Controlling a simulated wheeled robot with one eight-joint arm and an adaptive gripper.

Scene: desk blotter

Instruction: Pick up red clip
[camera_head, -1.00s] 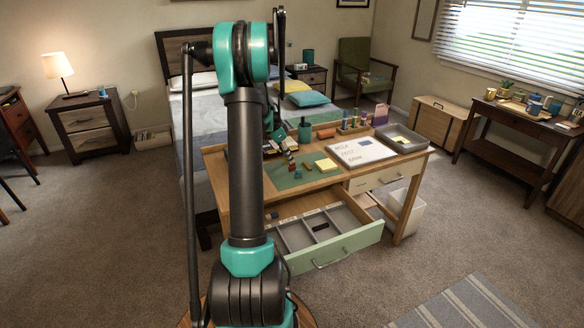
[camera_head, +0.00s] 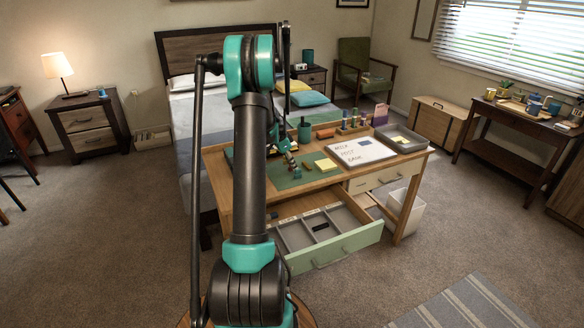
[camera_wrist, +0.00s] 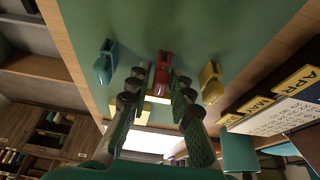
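The red clip (camera_wrist: 162,75) lies on the green blotter (camera_wrist: 190,22) in the wrist view. My gripper (camera_wrist: 159,84) is open, with one dark finger on each side of the clip's near end. Small gaps seem to show between the fingers and the clip; I cannot tell whether either touches it. A teal clip (camera_wrist: 105,62) lies to the left and a yellow clip (camera_wrist: 211,82) to the right, both outside the fingers. In the head view my gripper (camera_head: 284,147) is small over the desk, partly behind my arm, and the red clip cannot be made out.
The desk's drawer (camera_head: 334,250) stands open, with a grey divided tray inside. A green cup (camera_head: 304,132) stands behind the blotter.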

